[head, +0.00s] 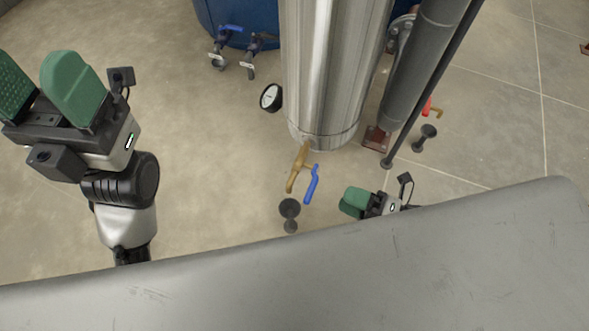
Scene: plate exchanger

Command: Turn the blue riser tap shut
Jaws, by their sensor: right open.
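The blue riser tap's lever (312,184) sits on a brass valve (298,170) at the foot of the steel column. The lever slants down beside the brass spout, roughly along it. My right gripper (353,202) is small in the picture, a short way right of and below the lever, with a visible gap between them. It is open and empty; its two green fingers overlap in this view, and its arm is hidden behind the grey surface. My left gripper (38,80) is at the far left, raised, its green fingers spread apart with nothing between them.
The steel column (332,70) and a grey pipe (425,65) stand behind. A gauge (271,97) juts from the column's left. A red-handled tap (428,107) is to the right. A blue tank (262,12) has valves. A grey edge (300,285) crosses the foreground.

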